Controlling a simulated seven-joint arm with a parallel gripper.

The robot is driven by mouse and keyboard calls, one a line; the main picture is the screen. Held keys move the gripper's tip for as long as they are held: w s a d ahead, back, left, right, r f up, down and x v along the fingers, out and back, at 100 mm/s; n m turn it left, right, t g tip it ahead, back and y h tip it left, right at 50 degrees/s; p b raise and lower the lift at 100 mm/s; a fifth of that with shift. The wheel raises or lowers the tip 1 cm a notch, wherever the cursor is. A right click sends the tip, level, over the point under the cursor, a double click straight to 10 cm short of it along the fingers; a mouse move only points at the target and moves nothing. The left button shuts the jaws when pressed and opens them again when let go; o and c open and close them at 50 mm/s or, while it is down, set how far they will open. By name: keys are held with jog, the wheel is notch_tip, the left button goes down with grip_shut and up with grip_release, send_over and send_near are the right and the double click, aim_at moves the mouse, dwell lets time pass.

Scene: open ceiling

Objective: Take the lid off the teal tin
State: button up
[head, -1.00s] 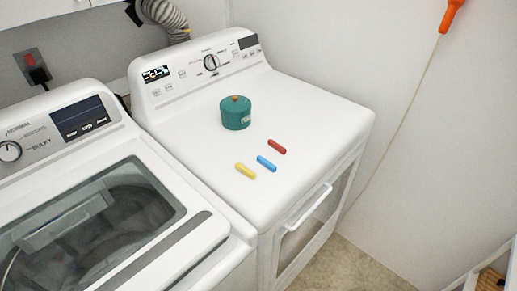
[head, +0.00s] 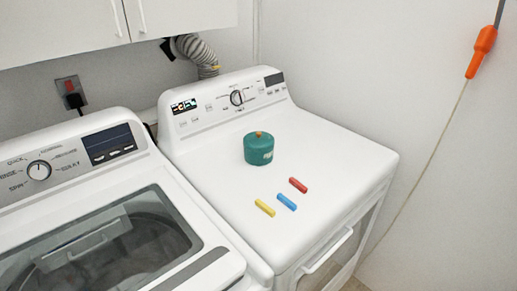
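The teal tin (head: 258,154) stands upright on the white top of the right-hand machine, towards its back. Its teal lid (head: 258,138) sits on it, with a small orange knob (head: 259,133) in the middle. A pale marking shows low on the tin's right side. My gripper is not in view.
The washer (head: 95,235) stands to the left. Cabinets (head: 90,30) hang above. An orange handle on a cord (head: 481,52) hangs at right.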

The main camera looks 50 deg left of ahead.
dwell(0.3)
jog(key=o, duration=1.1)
